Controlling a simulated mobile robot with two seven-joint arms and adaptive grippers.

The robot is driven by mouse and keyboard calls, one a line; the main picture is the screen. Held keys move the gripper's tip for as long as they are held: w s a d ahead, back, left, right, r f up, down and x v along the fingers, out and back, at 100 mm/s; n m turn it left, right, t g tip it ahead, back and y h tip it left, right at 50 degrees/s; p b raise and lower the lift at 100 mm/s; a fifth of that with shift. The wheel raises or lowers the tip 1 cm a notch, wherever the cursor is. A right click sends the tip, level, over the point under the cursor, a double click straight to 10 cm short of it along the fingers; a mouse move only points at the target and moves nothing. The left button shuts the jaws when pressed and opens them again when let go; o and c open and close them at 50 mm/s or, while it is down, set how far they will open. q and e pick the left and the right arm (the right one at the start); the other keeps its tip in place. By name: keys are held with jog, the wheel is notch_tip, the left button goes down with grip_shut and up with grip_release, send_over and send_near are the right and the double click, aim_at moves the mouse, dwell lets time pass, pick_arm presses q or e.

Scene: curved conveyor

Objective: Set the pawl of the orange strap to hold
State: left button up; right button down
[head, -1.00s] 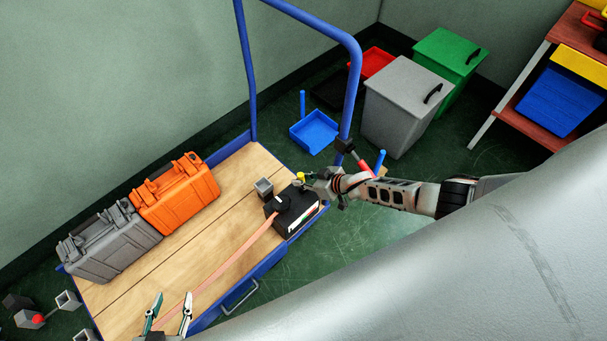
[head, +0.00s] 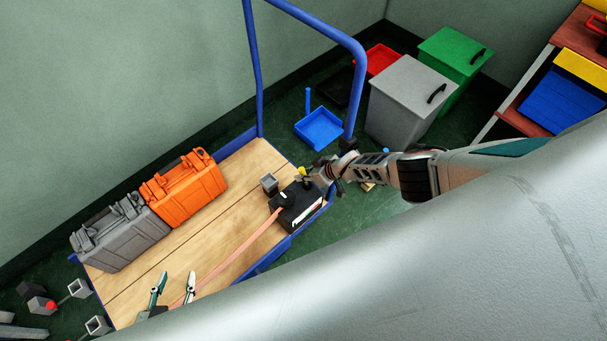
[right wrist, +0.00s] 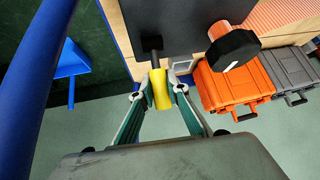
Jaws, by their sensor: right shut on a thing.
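The black strap box (head: 298,212) sits on the cart's right edge, with a black round knob (right wrist: 234,46) on it. The pale orange strap (head: 240,256) runs from the box along the wooden deck toward the lower left. A yellow handle (right wrist: 161,90) on a short dark stem juts from the box; it also shows in the head view (head: 305,172). My right gripper (right wrist: 162,92) is shut on the yellow handle, one finger on each side. My left gripper (head: 174,283) is open and empty above the deck, near the strap. The pawl's inner parts cannot be seen.
An orange case (head: 185,190) and a grey case (head: 122,237) stand on the cart's left side. A blue cart rail (head: 355,95) rises close to my right arm. A small grey block (head: 269,184) is beside the box. Bins and a blue tray (head: 318,128) stand behind.

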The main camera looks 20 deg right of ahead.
pick_arm(q)
jog(key=shift+s+f, duration=0.25)
jog(key=shift+s, duration=0.05)
pick_arm(e)
jog(key=shift+s+f, duration=0.1)
pick_arm(q)
jog(key=shift+s, duration=0.1)
pick_arm(e)
jog(key=c, duration=1.9)
grip_release()
pick_arm(q)
jog(key=shift+w+r, duration=0.3)
jog(key=shift+w, duration=0.15)
pick_arm(e)
jog(key=shift+d+r, duration=0.1)
jog(key=shift+r, duration=0.15)
